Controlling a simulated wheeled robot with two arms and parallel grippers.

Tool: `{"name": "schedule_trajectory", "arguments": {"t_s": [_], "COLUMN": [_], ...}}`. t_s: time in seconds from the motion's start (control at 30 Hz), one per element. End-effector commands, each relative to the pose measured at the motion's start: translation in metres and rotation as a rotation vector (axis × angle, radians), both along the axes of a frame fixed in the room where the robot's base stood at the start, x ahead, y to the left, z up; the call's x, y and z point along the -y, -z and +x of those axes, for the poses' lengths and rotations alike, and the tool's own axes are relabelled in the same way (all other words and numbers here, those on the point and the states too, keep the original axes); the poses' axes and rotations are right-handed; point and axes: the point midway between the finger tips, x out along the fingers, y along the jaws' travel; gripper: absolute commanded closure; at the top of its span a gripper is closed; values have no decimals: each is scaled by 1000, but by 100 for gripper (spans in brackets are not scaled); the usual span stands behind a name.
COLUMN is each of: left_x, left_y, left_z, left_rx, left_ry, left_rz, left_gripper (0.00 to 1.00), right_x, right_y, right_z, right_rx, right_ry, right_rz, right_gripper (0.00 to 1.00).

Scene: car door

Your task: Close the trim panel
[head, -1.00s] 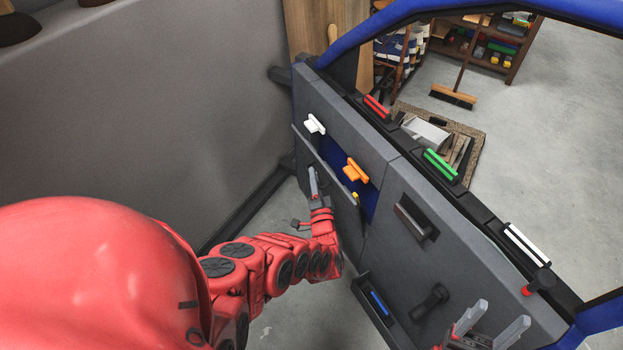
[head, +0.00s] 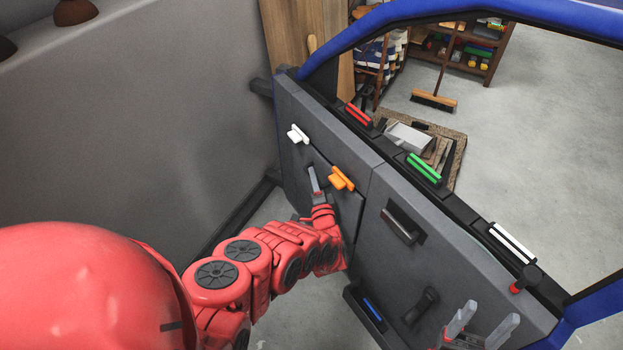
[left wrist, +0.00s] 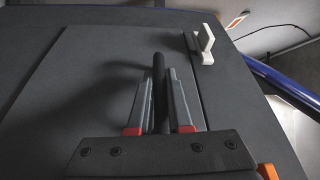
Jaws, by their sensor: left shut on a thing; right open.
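The grey trim panel (head: 293,180) is on the left part of the car door. It lies about flush with the door, with only a thin seam along its top edge; it also fills much of the left wrist view (left wrist: 90,75). My left gripper (head: 312,178) is shut on a thin dark bar (left wrist: 158,70) on the panel, seen between its fingers in the left wrist view. A white latch (head: 298,135) and an orange latch (head: 342,180) sit just above the seam. My right gripper (head: 489,318) is open and empty at the lower right.
The door has a recessed pull (head: 401,224), a dark crank-like handle (head: 420,307) and a low pocket holding a blue item (head: 373,309). Red (head: 358,115), green (head: 424,169) and white (head: 511,243) pieces line its top ledge. A grey wall (head: 150,130) stands on the left.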

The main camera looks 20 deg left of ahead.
Motion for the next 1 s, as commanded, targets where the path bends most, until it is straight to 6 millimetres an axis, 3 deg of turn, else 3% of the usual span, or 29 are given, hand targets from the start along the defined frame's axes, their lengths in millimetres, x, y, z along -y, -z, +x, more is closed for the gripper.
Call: {"name": "schedule_trajectory", "arguments": {"t_s": [0.37, 0.4, 0.57, 1.0], "left_x": [1, 1, 1, 8], "left_y": [-2, -2, -2, 0], "left_z": [2, 2, 2, -8], "left_rx": [1, 2, 1, -5], "left_ry": [3, 2, 3, 4], "left_rz": [2, 3, 2, -1], "left_gripper": [100, 81, 53, 53], "right_x": [0, 0, 0, 0], "right_y": [0, 0, 0, -4], "right_z": [0, 0, 0, 0], "right_rx": [0, 0, 0, 0], "right_ry": [0, 0, 0, 0], "right_rz": [0, 0, 0, 0], "right_gripper": [38, 38, 38, 38]}}
